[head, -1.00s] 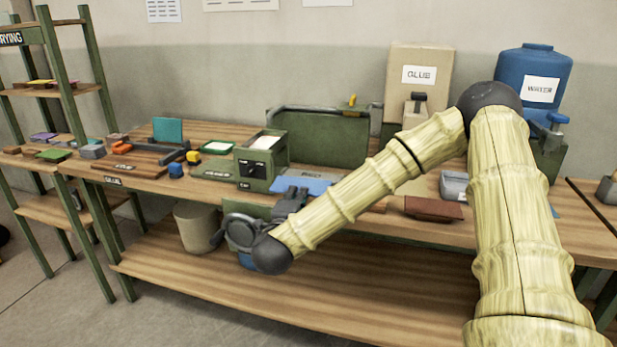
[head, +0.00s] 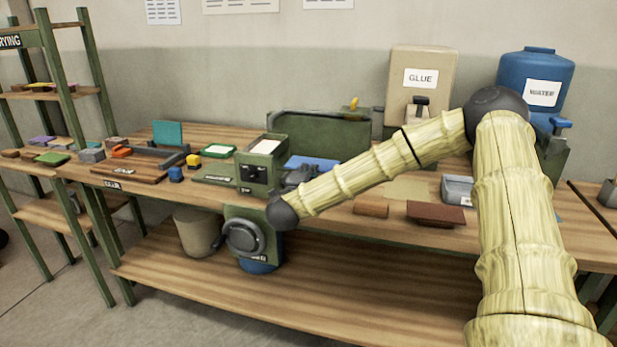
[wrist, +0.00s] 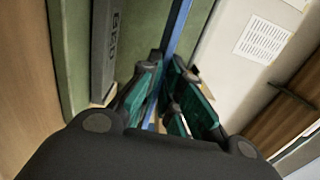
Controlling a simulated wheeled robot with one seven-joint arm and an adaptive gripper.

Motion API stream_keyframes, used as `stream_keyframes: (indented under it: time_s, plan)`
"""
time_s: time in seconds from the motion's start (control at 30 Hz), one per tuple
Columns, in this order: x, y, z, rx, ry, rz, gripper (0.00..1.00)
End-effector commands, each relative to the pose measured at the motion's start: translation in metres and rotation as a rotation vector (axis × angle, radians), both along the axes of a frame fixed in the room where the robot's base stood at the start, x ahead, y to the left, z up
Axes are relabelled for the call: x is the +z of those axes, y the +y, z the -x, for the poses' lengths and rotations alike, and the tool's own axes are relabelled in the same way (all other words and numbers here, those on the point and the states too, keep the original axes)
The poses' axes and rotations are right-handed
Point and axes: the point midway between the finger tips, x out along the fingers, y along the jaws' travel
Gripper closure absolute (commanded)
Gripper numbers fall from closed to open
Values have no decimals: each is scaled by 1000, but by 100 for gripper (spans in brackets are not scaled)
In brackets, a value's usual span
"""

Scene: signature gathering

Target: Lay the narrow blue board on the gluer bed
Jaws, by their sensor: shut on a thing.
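The blue board (head: 318,163) shows in the head view just behind my gripper (head: 292,178), at the front of the green machine. My gripper is shut on it. In the wrist view the board (wrist: 181,28) is a thin blue strip, seen nearly edge-on, running up from between the green-padded fingers (wrist: 172,95). A grey bar (wrist: 104,45) with lettering that looks like "BED" is left of the fingers there, beside a green surface. In the head view my arm and gripper hide part of the board and much of the bed, so I cannot tell whether they touch.
The machine has a green box with dials (head: 262,165) at left and a tall green panel (head: 325,135) behind. A round-handled unit (head: 245,236) hangs below the bench front. Brown blocks (head: 435,213) lie right. A glue container (head: 420,85) and blue water tank (head: 535,80) stand behind.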

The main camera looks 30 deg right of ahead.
Motion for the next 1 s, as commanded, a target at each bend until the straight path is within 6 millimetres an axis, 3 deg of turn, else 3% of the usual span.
stream_keyframes:
  time_s: [0.1, 0.27, 0.73, 1.0]
  plan:
    - [-1, -10, -16, 1, 0, 1, 100]
    - [-3, -18, -27, 2, 0, 1, 100]
    - [-37, -19, -28, 3, 0, 1, 100]
    - [-39, -19, -28, 3, -1, 2, 100]
